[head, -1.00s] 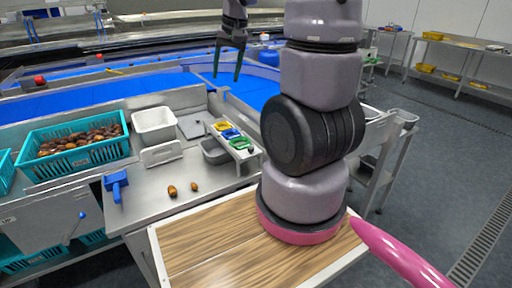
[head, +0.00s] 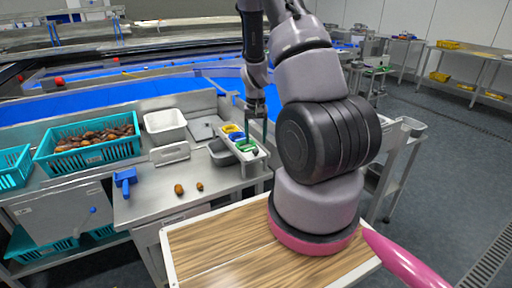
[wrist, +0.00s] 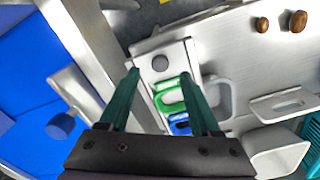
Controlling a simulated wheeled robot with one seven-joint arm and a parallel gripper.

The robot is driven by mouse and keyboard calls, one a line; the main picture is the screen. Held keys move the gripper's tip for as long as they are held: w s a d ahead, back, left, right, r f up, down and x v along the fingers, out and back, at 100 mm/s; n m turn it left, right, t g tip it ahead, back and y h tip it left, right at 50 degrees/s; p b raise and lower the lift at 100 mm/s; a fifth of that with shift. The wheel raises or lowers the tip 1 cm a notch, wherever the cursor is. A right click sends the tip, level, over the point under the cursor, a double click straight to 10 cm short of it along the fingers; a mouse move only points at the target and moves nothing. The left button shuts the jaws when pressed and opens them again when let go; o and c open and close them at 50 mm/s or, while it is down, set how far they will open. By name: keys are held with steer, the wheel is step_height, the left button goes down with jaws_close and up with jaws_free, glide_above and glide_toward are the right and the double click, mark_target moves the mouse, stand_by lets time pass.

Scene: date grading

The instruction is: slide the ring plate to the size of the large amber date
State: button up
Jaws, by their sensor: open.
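The ring plate (head: 250,154) is a pale narrow strip with yellow, blue and green rings and a dark round knob at its near end. It stands at the right of the steel bench. In the wrist view the plate (wrist: 178,58) lies below my open gripper (wrist: 160,75), with the knob and green and blue rings showing between the fingers. I cannot tell whether they touch. In the head view my gripper (head: 256,115) is above the plate's far right side.
A grey bin (head: 221,153) sits beside the plate. A white tub (head: 165,125), a flat white holder (head: 170,153) and a blue tool (head: 125,180) are left of it. A teal crate (head: 88,157) holds many dates. Bench around the two dates is clear.

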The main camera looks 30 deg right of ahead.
mark_target(256, 150)
steer(key=shift+f, duration=2.1)
jaws_close()
